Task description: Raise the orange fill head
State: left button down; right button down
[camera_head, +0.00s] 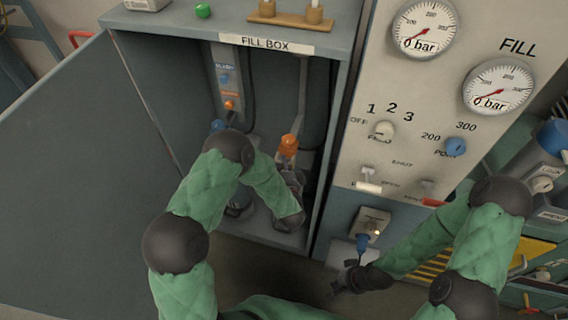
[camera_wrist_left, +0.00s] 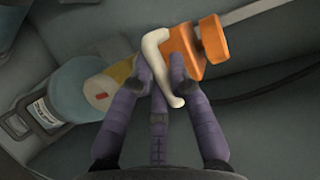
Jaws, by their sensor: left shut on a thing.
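The orange fill head (camera_head: 288,145) is inside the open fill box, at the lower end of a grey line near the box's right side. My left gripper (camera_head: 291,174) is right below it. In the left wrist view the orange fill head (camera_wrist_left: 184,52) carries a cream curved lever (camera_wrist_left: 157,50). The left gripper (camera_wrist_left: 160,72) is closed around this lever, with fingers on both sides. My right gripper (camera_head: 349,279) is outside the box, below a small socket panel; its fingers are too small to judge.
A blue-grey cylinder with a yellow collar (camera_wrist_left: 122,85) lies left of the lever in the left wrist view. The box's open door (camera_head: 90,170) fills the left. The gauge panel (camera_head: 400,75) stands to the right.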

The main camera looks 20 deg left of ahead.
pick_arm(q)
notch_tip(320, 180, up, 13)
jog(key=p, duration=0.9)
jog(key=shift+w+r, duration=0.2)
jog(key=c, duration=1.1)
grip_release()
jog(key=shift+r, duration=0.1)
jog(key=shift+s, duration=0.15)
jog(key=v, duration=1.2)
jog(key=shift+f, duration=0.3)
